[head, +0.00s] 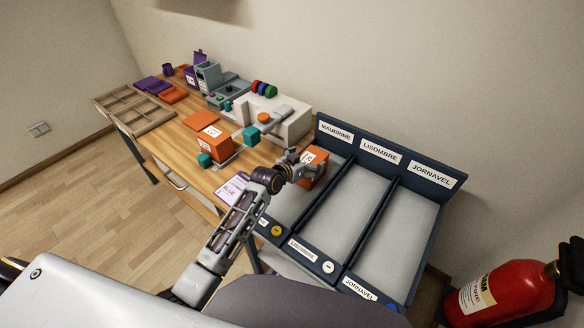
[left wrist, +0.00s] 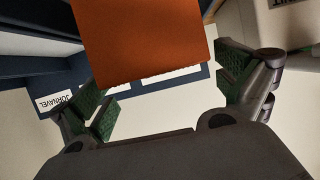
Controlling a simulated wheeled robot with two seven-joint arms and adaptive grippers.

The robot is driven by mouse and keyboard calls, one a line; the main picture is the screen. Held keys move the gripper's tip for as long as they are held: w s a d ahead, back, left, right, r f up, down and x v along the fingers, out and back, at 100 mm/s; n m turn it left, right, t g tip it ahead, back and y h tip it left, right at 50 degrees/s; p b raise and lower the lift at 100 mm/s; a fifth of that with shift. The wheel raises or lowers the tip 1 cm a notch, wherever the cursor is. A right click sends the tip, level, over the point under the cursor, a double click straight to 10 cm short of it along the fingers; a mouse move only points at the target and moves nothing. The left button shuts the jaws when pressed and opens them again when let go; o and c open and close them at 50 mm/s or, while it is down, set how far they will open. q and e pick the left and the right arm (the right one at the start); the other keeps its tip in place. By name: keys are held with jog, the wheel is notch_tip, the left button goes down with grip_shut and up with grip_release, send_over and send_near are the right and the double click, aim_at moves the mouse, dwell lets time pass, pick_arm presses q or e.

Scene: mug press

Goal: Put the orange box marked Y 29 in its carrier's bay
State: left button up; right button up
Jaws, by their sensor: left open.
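An orange box (head: 316,180) with a white label is at the back of the left bay, marked MAUBRINE (head: 336,131); its label is too small to read surely. My left gripper (head: 300,168) is beside this box, with open jaws. In the left wrist view the orange box (left wrist: 145,40) is between the open green-padded fingers (left wrist: 170,95), with gaps at both sides. I cannot tell whether it rests on the bay floor. A second labelled orange box (head: 214,146) stands on the table to the left. My right gripper is not in view.
The LISOMBRE bay (head: 340,205) and JORNAVEL bay (head: 400,235) look empty; dark dividers separate the bays. A white press (head: 285,118), a printed card (head: 231,188) and a wooden tray (head: 135,110) are on the table (head: 178,140). A red extinguisher (head: 505,292) stands at right.

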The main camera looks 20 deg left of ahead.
pick_arm(q)
jog(key=v, duration=1)
jog(key=shift+s+r, duration=0.25)
jog(key=shift+s, duration=0.05)
jog(key=shift+f, duration=0.1)
dwell(0.7)
